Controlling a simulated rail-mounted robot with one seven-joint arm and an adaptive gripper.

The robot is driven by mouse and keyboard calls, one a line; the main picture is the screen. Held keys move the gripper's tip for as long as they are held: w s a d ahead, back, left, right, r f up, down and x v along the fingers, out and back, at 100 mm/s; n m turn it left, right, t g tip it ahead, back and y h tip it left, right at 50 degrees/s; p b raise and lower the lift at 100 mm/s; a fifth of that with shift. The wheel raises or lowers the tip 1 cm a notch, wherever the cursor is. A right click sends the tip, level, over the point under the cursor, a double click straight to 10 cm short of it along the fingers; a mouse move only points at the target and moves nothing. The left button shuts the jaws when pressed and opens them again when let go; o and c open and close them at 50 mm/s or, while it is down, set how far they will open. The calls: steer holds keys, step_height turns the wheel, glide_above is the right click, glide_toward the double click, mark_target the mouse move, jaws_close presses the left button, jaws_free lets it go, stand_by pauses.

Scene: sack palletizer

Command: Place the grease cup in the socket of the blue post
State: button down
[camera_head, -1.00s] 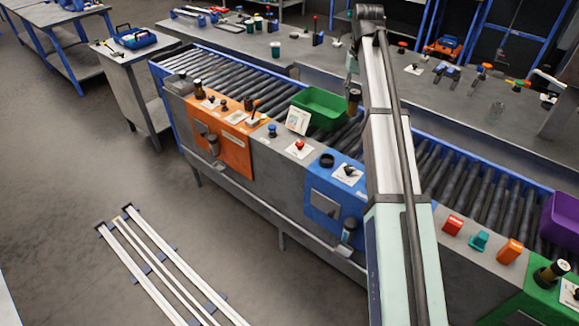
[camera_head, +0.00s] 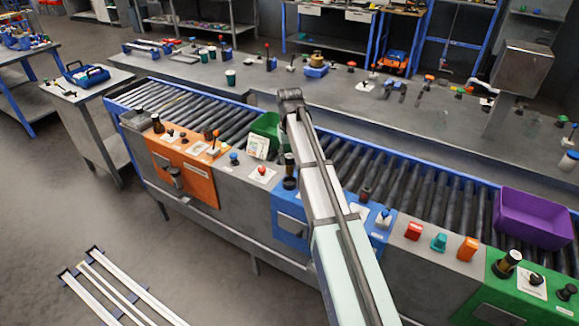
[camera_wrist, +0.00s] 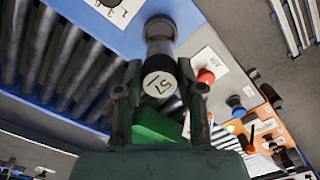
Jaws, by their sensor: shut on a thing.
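My gripper (camera_wrist: 160,90) is shut on a dark cylindrical grease cup, whose round white end marked 57 (camera_wrist: 160,82) faces the wrist camera. In the head view the cup (camera_head: 289,159) shows beside my arm, just above the black ring-shaped socket (camera_head: 290,183) on the blue post (camera_head: 287,213). In the wrist view the cup's far end points at the blue panel (camera_wrist: 188,22). A grey, dark-rimmed round part lies beyond it there. I cannot tell whether the cup touches the socket or is inside it. My arm hides much of the blue post.
A green bin (camera_head: 265,127) stands on the rollers behind the socket. A red-knobbed control (camera_head: 262,171) and the orange panel (camera_head: 187,172) lie to the left.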

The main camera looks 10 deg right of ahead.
mark_target(290, 168)
steer(key=shift+f+p, duration=0.4)
steer(key=shift+f, duration=2.15)
steer(key=shift+f, duration=0.15)
steer(key=c, duration=0.7)
jaws_free()
step_height(290, 168, up, 12)
steer(key=shift+r+b, duration=0.2)
steer(key=shift+b, duration=0.8)
